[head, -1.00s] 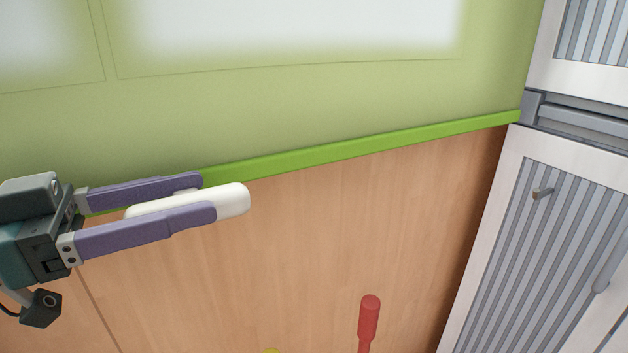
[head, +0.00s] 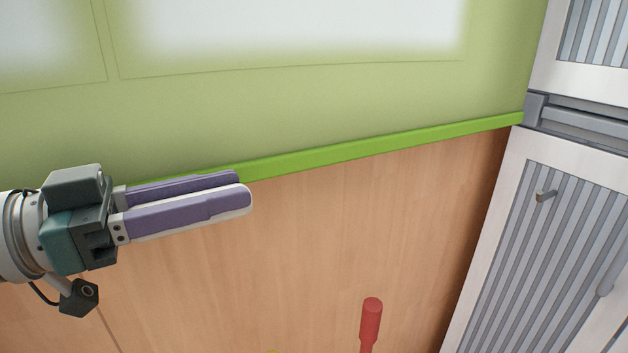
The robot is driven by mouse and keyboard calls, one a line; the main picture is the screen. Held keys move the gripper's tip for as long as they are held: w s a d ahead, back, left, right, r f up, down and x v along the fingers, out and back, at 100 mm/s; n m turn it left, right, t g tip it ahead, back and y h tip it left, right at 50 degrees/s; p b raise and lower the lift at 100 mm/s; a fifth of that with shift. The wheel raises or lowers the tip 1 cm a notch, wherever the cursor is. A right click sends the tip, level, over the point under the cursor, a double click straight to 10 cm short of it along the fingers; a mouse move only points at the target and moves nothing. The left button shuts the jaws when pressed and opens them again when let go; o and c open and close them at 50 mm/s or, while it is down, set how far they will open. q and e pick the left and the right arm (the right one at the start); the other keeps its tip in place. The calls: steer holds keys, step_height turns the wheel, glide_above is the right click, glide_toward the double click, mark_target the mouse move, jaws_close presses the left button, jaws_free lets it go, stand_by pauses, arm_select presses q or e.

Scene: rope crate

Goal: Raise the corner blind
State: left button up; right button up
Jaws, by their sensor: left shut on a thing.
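The green blind (head: 300,105) hangs across the upper part of the head view, with pale bright panels in it. Its bright green bottom bar (head: 390,146) slopes up to the right. My left gripper (head: 240,189) comes in from the left, just in front of the bar's left part. Its purple fingers are shut on a white pull handle (head: 249,205). Most of the handle is hidden behind the near finger; only a white edge and its rounded end show. How the handle joins the blind is hidden. My right gripper is out of view.
Wood panelling (head: 330,225) lies below the bar. A white-framed cabinet door with grey slats (head: 545,250) stands at the right, with a small knob. A red handle-shaped thing (head: 371,320) rises at the bottom, beside a sliver of yellow (head: 272,351).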

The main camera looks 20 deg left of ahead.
arm_select(q)
jaws_close()
stand_by(0.8)
